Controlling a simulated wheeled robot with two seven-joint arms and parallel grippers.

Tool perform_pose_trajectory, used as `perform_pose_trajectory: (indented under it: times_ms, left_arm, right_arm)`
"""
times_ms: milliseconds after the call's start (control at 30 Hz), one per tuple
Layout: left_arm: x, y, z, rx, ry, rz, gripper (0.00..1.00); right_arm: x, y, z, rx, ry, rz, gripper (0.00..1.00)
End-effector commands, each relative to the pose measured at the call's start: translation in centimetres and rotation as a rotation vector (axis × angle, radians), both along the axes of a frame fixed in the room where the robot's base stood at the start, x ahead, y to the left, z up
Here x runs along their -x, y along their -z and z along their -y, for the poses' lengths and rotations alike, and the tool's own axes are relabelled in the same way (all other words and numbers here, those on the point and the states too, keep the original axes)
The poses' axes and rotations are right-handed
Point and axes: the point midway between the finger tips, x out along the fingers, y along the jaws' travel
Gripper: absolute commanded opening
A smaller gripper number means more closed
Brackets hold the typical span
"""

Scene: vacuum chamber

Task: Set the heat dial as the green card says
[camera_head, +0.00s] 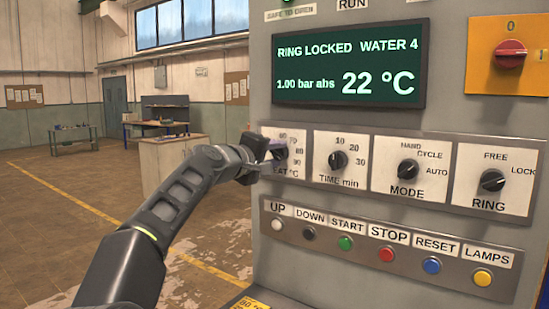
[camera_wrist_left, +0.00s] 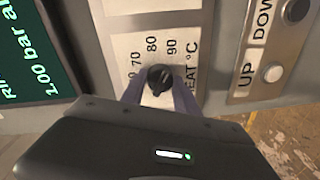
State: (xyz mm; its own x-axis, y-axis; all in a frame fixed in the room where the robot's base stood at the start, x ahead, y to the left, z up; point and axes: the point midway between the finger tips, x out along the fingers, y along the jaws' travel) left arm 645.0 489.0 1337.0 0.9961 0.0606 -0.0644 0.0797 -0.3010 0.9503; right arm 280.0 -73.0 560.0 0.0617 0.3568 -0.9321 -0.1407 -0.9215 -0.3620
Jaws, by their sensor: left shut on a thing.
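The black heat dial (camera_head: 281,154) is on its white plate marked 60 to 90 and °C, at the left end of the dial row. It also shows in the left wrist view (camera_wrist_left: 159,77). My left gripper (camera_head: 270,153) is at this dial, shut on it, with a pale purple finger on each side of the knob in the left wrist view (camera_wrist_left: 158,92). The fingers and arm cover part of the dial plate in the head view. I cannot tell for certain which number the dial points to. No green card is in view. My right gripper is not in view.
The screen (camera_head: 350,62) reads RING LOCKED, WATER 4, 1.00 bar abs, 22 °C. Right of the heat dial are the TIME (camera_head: 338,160), MODE (camera_head: 408,169) and RING (camera_head: 492,180) dials. A row of coloured buttons (camera_head: 388,254) runs below. Open floor lies left.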

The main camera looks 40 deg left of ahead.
Motion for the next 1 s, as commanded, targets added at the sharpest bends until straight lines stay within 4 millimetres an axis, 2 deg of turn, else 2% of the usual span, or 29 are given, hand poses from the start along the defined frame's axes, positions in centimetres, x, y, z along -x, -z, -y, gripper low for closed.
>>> perform_pose_trajectory:
  times_ms: [367,400,633,1000]
  left_arm:
    - [-0.05,0.18,0.03,-0.009,0.001,-0.005,0.0]
    - [-0.05,0.19,0.03,-0.009,0.001,-0.005,0.4]
    - [-0.02,0.1,0.01,-0.007,0.001,-0.003,0.58]
    - [0.65,0.03,0.01,-0.007,0.0,0.0,0.58]
  right_arm:
    - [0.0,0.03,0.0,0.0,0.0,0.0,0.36]
    - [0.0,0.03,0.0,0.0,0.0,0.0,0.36]
    - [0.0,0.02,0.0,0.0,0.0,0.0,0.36]
    - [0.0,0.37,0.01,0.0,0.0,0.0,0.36]
